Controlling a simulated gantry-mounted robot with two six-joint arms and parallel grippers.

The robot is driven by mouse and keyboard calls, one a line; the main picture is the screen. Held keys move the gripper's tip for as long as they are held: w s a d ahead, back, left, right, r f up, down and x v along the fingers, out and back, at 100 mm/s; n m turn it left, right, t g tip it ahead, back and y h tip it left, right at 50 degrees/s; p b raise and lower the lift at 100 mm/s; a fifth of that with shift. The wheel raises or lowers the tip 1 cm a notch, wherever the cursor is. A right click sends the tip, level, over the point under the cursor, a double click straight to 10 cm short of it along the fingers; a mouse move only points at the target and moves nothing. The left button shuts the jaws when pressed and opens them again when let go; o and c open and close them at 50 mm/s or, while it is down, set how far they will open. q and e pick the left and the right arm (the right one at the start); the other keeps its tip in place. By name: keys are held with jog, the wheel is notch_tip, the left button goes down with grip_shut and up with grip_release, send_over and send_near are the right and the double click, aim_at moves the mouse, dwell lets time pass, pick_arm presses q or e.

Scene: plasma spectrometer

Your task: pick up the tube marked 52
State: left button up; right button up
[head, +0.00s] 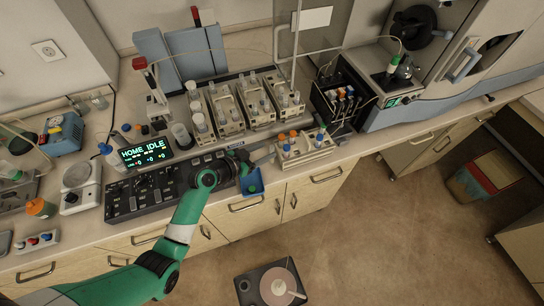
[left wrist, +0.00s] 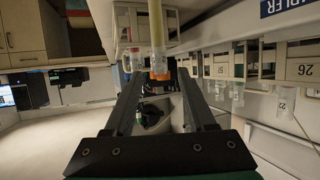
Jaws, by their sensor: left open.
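No mark 52 is legible on any tube. My right gripper is not in view.
Several tube racks (head: 228,112) stand behind the gripper. A dark autosampler block (head: 345,95) is to the right. A black control panel (head: 140,192) lies left.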

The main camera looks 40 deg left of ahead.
pick_arm(q)
jog(key=shift+x, duration=1)
grip_shut()
dwell(0.6)
